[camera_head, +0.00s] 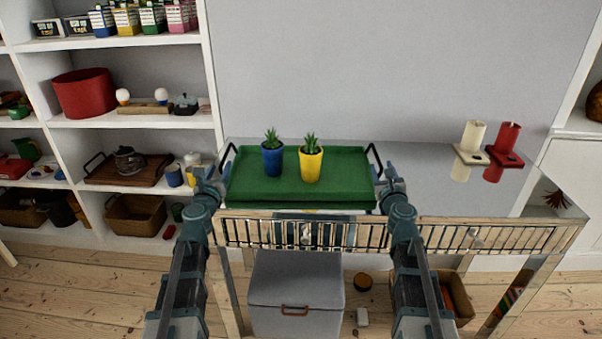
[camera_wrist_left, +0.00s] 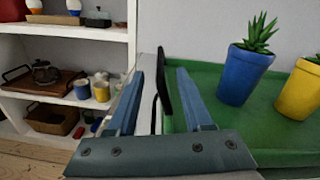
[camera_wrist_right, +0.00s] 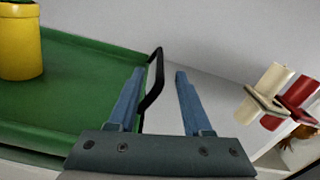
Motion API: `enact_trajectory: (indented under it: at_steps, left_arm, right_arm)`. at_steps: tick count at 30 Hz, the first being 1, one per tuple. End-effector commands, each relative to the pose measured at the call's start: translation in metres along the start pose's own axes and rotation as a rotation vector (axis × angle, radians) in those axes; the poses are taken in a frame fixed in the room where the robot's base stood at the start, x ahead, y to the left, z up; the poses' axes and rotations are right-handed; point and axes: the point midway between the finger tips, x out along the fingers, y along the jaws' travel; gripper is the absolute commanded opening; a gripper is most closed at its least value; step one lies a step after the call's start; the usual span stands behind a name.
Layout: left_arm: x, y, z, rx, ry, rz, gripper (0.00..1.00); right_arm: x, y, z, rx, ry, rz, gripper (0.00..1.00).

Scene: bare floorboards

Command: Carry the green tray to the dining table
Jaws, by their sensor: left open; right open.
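The green tray (camera_head: 343,177) lies on a console table against the wall, with a black handle at each short end. A blue pot (camera_head: 272,158) and a yellow pot (camera_head: 311,165), each with a small plant, stand upright on it. My left gripper (camera_head: 208,178) is open at the tray's left end; in the left wrist view the left handle (camera_wrist_left: 164,85) stands between its fingers (camera_wrist_left: 160,80). My right gripper (camera_head: 387,176) is open at the right end; in the right wrist view the right handle (camera_wrist_right: 155,80) stands between its fingers (camera_wrist_right: 160,80). The dining table is not identifiable.
A cream candle (camera_head: 473,135) and a red candle (camera_head: 507,138) in holders stand on the console table (camera_head: 425,160) to the right. White shelves (camera_head: 130,43) with many items stand at left. A grey box (camera_head: 297,285) sits below the table.

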Motion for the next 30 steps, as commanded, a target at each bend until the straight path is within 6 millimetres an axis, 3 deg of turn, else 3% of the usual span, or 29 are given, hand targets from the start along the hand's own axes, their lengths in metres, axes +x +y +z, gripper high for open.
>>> enact_trajectory:
  at_steps: [3,9,22,30]
  left_arm:
    - [0.029,0.001,0.0,0.0,0.0,0.001,0.51]
    - [0.06,0.001,0.0,0.0,0.0,0.001,0.51]
    - [0.069,0.0,0.0,0.0,0.0,0.001,0.51]
    - [0.068,0.0,0.0,0.0,0.0,0.001,0.02]
  right_arm:
    - [0.029,-0.001,0.0,0.0,0.0,0.0,0.5]
    - [0.06,0.0,0.0,0.0,0.0,0.0,0.5]
    - [0.069,0.0,0.0,0.0,0.0,0.0,0.5]
    - [0.068,0.0,0.0,0.0,0.0,0.0,0.01]
